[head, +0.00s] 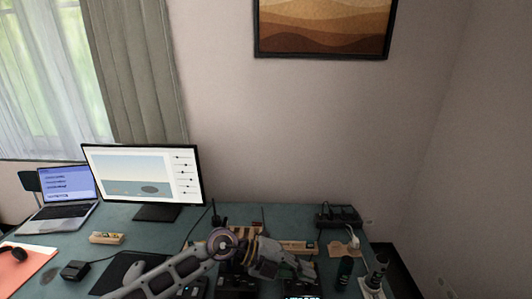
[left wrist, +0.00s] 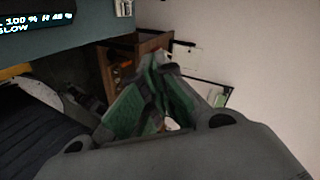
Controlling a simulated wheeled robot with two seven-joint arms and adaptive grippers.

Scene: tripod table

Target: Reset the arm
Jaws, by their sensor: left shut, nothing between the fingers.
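My left arm comes in from the bottom left in the head view and reaches over the front middle of the desk. Its gripper (head: 305,271) is above the desk, in front of a wooden strip. In the left wrist view the green-lined fingers (left wrist: 158,66) come together at the tips, shut with nothing seen between them. The fingers point toward a brown wooden cabinet-like piece and the pale wall. My right gripper shows in neither view.
The teal desk (head: 190,228) holds a monitor (head: 143,174), laptop (head: 66,190), mouse (head: 133,271), black box (head: 75,269), wooden block (head: 106,238), dark bottle (head: 345,270) and black rack (head: 338,214). A wall stands close behind; open air lies above the desk.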

